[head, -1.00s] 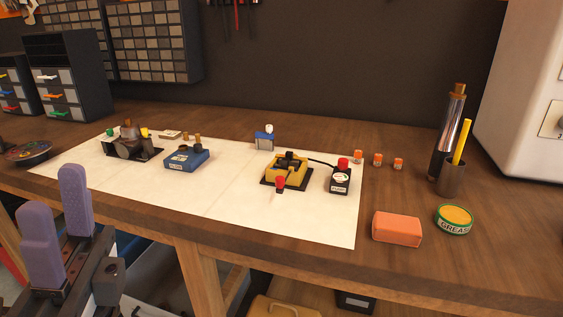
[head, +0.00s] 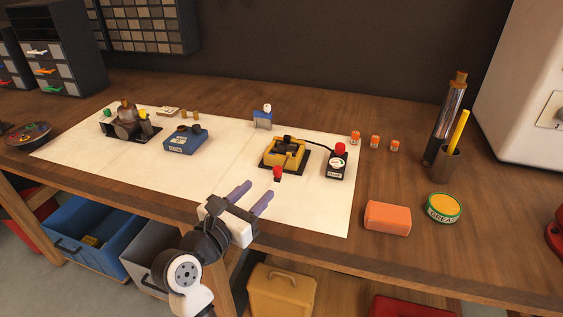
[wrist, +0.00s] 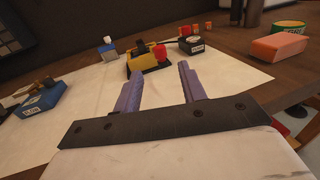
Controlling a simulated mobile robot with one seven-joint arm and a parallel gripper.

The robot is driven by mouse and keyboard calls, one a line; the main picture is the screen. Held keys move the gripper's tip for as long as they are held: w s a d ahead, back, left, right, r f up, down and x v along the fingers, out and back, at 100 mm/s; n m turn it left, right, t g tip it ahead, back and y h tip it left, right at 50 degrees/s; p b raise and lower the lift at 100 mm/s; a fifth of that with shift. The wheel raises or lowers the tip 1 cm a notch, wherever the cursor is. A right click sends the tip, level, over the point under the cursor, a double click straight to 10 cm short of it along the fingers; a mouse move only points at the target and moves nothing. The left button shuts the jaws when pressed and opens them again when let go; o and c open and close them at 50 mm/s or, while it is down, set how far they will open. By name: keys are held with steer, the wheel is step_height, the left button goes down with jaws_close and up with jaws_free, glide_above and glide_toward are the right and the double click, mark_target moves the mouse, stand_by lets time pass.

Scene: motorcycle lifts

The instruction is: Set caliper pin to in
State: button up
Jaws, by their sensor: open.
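A yellow caliper (head: 283,152) sits on a dark base plate on the white sheet. A pin with a red knob (head: 278,169) sticks out at its near side; how deep it sits is hard to tell. My gripper (head: 256,191) is open and empty over the sheet's front part, short of the red knob and slightly left of it. In the wrist view, the red knob (wrist: 159,54) shows beyond and between my two purple fingers, apart from both, with the yellow caliper (wrist: 143,60) behind it.
A black box with a red button (head: 338,161) stands right of the caliper, joined by a cable. A blue box (head: 185,140) and a blue-based item (head: 262,119) stand left and behind. An orange block (head: 387,218) and grease tin (head: 443,207) lie at right. The sheet's front is clear.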

mark_target(275, 173)
steer(key=p+x, duration=0.2)
steer(key=x, duration=0.9)
steer(key=shift+r, duration=0.1)
jaws_close()
steer(key=shift+w, duration=0.1)
